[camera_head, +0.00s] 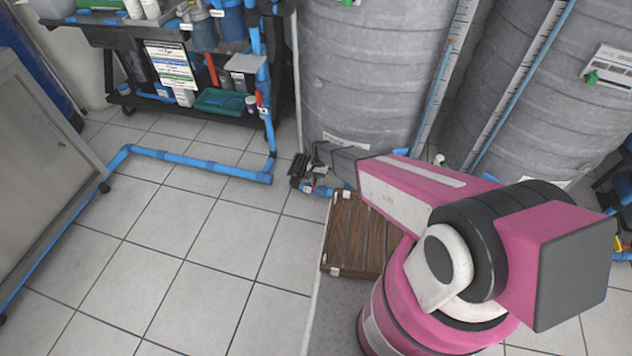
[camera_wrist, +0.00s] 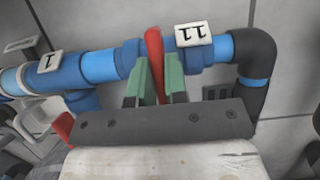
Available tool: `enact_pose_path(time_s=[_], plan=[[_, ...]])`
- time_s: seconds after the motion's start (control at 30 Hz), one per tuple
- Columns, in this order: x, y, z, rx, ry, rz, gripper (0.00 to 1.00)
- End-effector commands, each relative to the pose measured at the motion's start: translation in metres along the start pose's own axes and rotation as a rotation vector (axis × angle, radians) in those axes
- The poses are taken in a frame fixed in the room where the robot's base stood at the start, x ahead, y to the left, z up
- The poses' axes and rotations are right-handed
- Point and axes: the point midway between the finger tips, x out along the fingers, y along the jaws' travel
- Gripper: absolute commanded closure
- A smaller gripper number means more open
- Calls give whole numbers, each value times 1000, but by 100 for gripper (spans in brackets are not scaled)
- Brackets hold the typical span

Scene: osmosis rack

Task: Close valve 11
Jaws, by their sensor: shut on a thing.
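In the wrist view, the red handle (camera_wrist: 154,55) of a valve stands between the two green fingers of my gripper (camera_wrist: 155,85). The fingers are shut on it, one on each side. A white tag reading 11 (camera_wrist: 194,34), seen upside down, sits on the blue pipe right beside the handle. The lower part of the handle is partly hidden by my gripper. In the head view, my pink arm reaches toward the low pipes (camera_head: 318,190) at the foot of a grey tank. My gripper's fingertips and the handle cannot be made out there.
A second tag (camera_wrist: 46,61) marks the pipe to the left, with a red part (camera_wrist: 63,127) below it. A black elbow (camera_wrist: 256,62) bends down on the right. Large grey tanks (camera_head: 360,70) stand close behind. A brown slatted step (camera_head: 352,240) lies by my arm. Open tiled floor is at left.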

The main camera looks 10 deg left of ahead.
Motion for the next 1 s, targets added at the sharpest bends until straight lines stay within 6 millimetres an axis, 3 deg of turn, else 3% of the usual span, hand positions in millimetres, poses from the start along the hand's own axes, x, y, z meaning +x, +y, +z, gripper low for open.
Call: enact_pose_path(time_s=[0.37, 0.4, 0.47, 0.8, 1.0], plan=[[0, 0, 0, 9, 0, -2, 100], [0, 0, 0, 9, 0, -2, 80], [0, 0, 0, 8, 0, -2, 61], [-3, 0, 0, 6, 0, -2, 61], [-28, 0, 1, 6, 1, -3, 61]])
